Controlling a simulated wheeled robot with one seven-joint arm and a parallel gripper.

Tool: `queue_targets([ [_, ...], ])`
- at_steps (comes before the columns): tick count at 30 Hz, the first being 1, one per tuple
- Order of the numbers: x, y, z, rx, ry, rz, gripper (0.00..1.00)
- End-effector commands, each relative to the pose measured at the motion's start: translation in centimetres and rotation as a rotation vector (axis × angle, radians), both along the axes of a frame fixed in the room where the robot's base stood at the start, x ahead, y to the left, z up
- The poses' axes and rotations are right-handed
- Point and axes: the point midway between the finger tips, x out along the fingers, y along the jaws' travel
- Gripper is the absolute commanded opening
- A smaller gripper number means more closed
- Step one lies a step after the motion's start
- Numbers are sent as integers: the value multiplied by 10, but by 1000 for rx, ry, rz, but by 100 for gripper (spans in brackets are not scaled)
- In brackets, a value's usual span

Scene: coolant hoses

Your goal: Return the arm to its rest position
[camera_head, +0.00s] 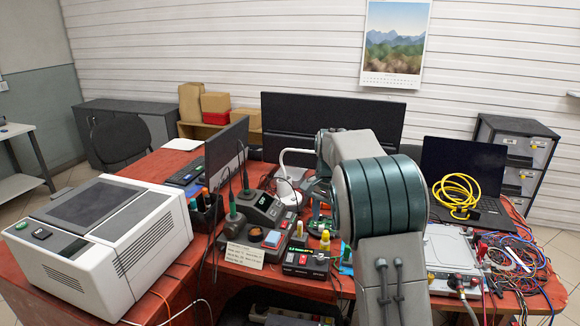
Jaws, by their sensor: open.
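My arm (382,205) rises from the bottom centre-right and reaches over the red workbench (160,165). Its large teal-banded joint is close to the camera and hides much of the bench behind it. My gripper (317,190) shows only in part, just left of the arm, low over the middle of the bench among the small tools. It is open. I see nothing held in it, though the arm covers part of this area.
A white boxy machine (110,240) fills the left. Soldering stations (262,208), a monitor (225,155) and a white lamp (290,170) crowd the middle. A grey case (450,250), tangled cables (515,262) and a laptop (462,170) with a yellow coil (456,192) stand right. Open space lies above the bench.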

Motion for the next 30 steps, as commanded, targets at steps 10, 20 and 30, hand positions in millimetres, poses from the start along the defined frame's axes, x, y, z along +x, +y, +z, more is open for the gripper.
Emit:
queue_targets([
  [10, -94, -5, 52, 24, -73, 196, 44],
  [20, -192, -2, 68, 0, -145, 410, 44],
  [30, -290, 1, 55, -68, -206, 634, 44],
])
